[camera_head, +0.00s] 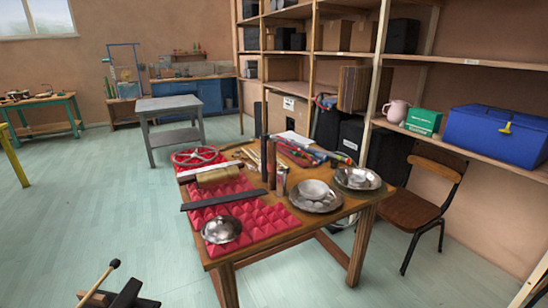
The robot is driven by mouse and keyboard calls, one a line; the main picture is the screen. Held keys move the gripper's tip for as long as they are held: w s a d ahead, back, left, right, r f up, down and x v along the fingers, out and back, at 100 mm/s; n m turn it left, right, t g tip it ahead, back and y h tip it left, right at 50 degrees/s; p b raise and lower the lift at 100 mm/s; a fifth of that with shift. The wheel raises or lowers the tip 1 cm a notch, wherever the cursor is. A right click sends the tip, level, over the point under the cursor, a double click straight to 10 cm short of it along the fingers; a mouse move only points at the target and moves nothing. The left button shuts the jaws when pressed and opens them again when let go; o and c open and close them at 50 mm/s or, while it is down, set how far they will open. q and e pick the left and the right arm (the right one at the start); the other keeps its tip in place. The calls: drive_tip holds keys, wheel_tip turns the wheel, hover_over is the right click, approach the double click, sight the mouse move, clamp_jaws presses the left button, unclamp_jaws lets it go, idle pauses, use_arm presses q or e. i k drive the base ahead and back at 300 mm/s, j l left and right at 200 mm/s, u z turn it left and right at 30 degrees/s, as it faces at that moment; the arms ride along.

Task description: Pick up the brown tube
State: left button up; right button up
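A brown tube (271,166) stands upright near the middle of the wooden table (335,212), behind a metal cylinder (282,180). A darker, thin upright piece rises just behind it. No gripper touches the tube. At the bottom left edge, a dark angular shape (130,292) is cut off by the frame. It may be my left gripper, but I cannot make out its fingers. A mallet (102,278) with a pale stick and dark head slants up beside it, along with a small brown block (98,297). I cannot tell whether the mallet is held. My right gripper is not in view.
A red pyramid-foam mat (262,222) carries a wheel (196,156), a tan cylinder (217,175), a dark bar (217,200) and a metal bowl (221,230). Metal dishes (316,196) stand right of the tube, with sticks and pens behind. A chair (412,208) stands at right.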

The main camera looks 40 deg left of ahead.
sight(272, 165)
drive_tip(key=i+j+u, duration=0.25)
drive_tip(key=i+j, duration=0.75)
drive_tip(key=j, duration=0.15)
